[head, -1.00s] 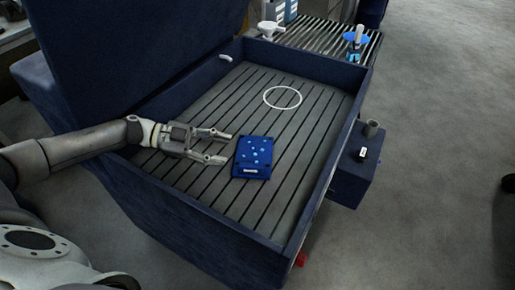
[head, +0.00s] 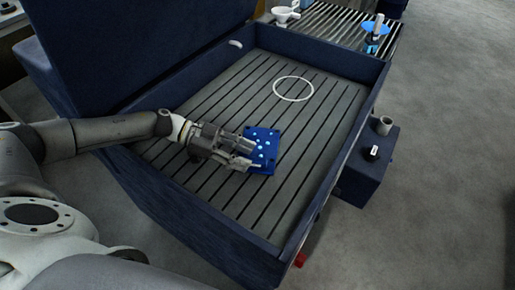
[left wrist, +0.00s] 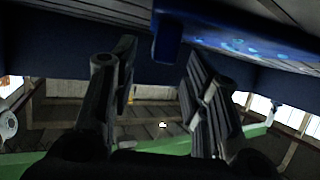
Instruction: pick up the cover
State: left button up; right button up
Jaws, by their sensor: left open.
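The cover is a blue, roughly square plate (head: 265,146) with several light-blue spots. It lies on the slatted floor of the dark blue bin in the head view. My left gripper (head: 250,156) reaches in from the left, with its fingers at the near left part of the cover and partly hiding it. In the left wrist view the left gripper (left wrist: 155,85) has its two fingers apart with nothing seen between them. A blue spotted surface, likely the cover (left wrist: 235,45), shows beyond the fingertips at the top. Contact cannot be told. My right gripper is not in view.
The bin's walls (head: 325,62) surround the slatted floor (head: 215,105). A white ring (head: 293,77) is on the floor beyond the cover. A side box (head: 362,175) carries a grey cup (head: 384,125). A roller rack (head: 335,25) stands behind.

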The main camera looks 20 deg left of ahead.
pick_arm(q)
jog(key=x, duration=0.2)
jog(key=shift+w+d+f, duration=0.1)
jog(key=shift+d, duration=0.15)
grip_shut()
